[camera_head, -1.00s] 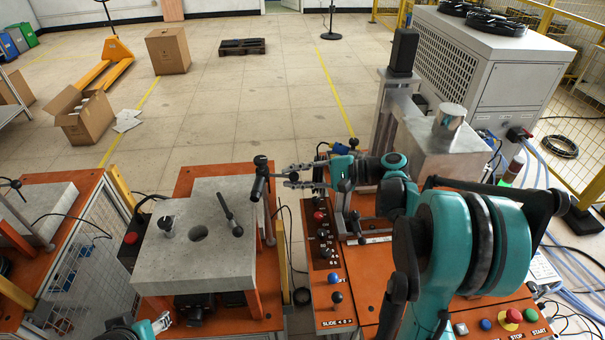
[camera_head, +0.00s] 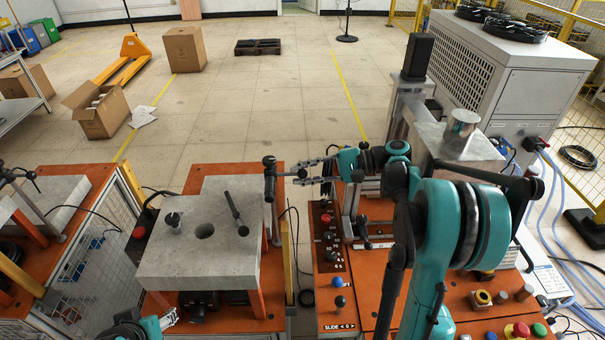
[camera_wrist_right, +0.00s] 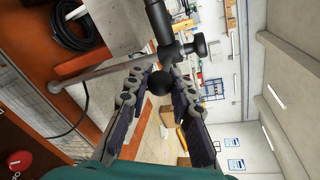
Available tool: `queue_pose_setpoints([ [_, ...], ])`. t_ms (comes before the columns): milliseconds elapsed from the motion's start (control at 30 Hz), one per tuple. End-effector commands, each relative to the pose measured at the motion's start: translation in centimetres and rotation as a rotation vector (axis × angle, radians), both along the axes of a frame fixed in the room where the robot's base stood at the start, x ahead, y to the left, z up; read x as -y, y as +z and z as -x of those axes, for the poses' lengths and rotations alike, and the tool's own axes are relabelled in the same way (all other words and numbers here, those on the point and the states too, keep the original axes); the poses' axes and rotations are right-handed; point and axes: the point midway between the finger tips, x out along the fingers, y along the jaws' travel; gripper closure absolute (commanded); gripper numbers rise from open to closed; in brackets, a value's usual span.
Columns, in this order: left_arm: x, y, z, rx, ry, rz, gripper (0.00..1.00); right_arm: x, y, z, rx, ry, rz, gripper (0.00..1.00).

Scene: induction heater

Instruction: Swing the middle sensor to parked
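The middle sensor (camera_head: 269,178) is a black rod-like head with a round knob, at the right edge of the grey slab (camera_head: 185,262). My right gripper (camera_head: 298,172) comes in from the right, level with the sensor. Its fingers are apart. In the right wrist view the black ball knob (camera_wrist_right: 160,83) lies between or just beyond the fingertips (camera_wrist_right: 157,78); I cannot tell whether they touch it. The sensor's black rod and side knob (camera_wrist_right: 196,47) lie above the ball in that view. My left gripper (camera_head: 168,319) shows only partly at the bottom left, its fingers unclear.
The slab carries a hole, a black-handled rod (camera_head: 235,210) and a small knobbed post (camera_head: 173,222). A control panel (camera_head: 333,262) with knobs and buttons stands right of the slab, beneath my right arm. Another orange station (camera_head: 88,205) is at the left.

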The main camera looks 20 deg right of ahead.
Motion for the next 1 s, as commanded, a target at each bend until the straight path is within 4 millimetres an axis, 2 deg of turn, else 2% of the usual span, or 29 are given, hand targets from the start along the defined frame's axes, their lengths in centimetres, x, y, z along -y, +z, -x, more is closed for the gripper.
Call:
queue_pose_setpoints([
  [33,0.0,0.0,0.0,0.000,0.000,0.000,0.51,0.0,0.0,0.0,0.001,-0.002,-0.001,0.65],
  [67,0.0,0.0,0.0,0.000,0.000,0.000,0.51,0.0,0.0,0.0,0.000,-0.001,0.000,0.57],
  [100,0.0,0.0,0.0,0.000,0.000,0.000,0.51,0.0,0.0,0.0,0.000,-0.001,0.000,0.56],
  [367,0.0,0.0,0.0,0.000,0.000,0.000,0.51,0.0,0.1,0.0,0.000,-0.001,-0.001,0.56],
  [467,0.0,0.0,0.0,0.000,0.000,0.000,0.51,0.0,0.7,0.0,0.000,-0.001,-0.001,0.56],
  [667,0.0,0.0,0.0,0.000,0.000,0.000,0.51,0.0,4.4,0.0,0.002,-0.002,-0.004,0.56],
  [733,0.0,0.0,0.0,0.000,0.000,0.000,0.51,0.1,6.0,-0.1,0.004,-0.005,-0.005,0.46],
  [800,0.0,0.0,0.0,0.000,0.000,0.000,0.51,0.1,7.3,-0.1,0.004,-0.004,-0.004,0.56],
  [1000,0.0,0.0,0.0,0.000,0.000,0.000,0.51,0.1,9.6,-0.1,0.002,-0.003,-0.002,0.56],
])
